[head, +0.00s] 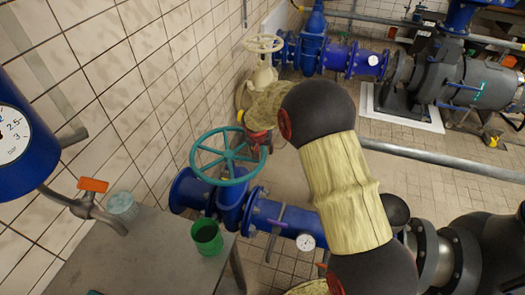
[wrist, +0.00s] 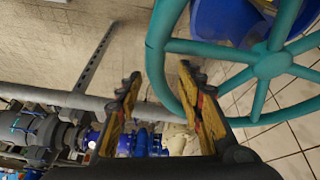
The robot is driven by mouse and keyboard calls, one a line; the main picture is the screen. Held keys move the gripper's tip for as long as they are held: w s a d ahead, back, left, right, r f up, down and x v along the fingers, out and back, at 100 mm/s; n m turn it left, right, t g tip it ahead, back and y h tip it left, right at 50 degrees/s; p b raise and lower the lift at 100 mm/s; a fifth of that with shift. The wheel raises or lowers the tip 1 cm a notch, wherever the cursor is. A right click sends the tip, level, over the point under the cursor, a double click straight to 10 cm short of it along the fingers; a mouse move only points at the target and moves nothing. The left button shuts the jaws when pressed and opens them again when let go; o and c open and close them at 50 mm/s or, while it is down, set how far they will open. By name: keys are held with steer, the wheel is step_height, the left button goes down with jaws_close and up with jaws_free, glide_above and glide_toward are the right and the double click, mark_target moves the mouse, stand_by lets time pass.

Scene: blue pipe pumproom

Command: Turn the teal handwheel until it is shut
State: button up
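The teal handwheel (head: 226,168) sits on a blue valve (head: 232,205) left of centre in the head view. In the wrist view its rim, spokes and hub (wrist: 273,65) fill the upper right. My gripper (head: 258,140) is at the wheel's right side in the head view, partly hidden by my arm. In the wrist view my gripper (wrist: 160,76) is open, with its two fingers apart. The rim passes across the gap between the fingers, and the right fingertip overlaps the space inside the rim. I cannot tell whether either finger touches the rim.
A grey table (head: 150,255) at the lower left bears a green cup (head: 207,237) and a pale cup (head: 122,206). A pressure gauge (head: 12,135) and an orange-handled tap (head: 92,185) stand above it. A cream handwheel (head: 264,43) is farther back. Blue pipework (head: 290,220) runs rightward.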

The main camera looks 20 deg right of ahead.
steer(key=v, duration=1.1)
steer(key=shift+r, duration=0.35)
steer(key=shift+a, duration=0.1)
steer(key=shift+s, duration=0.1)
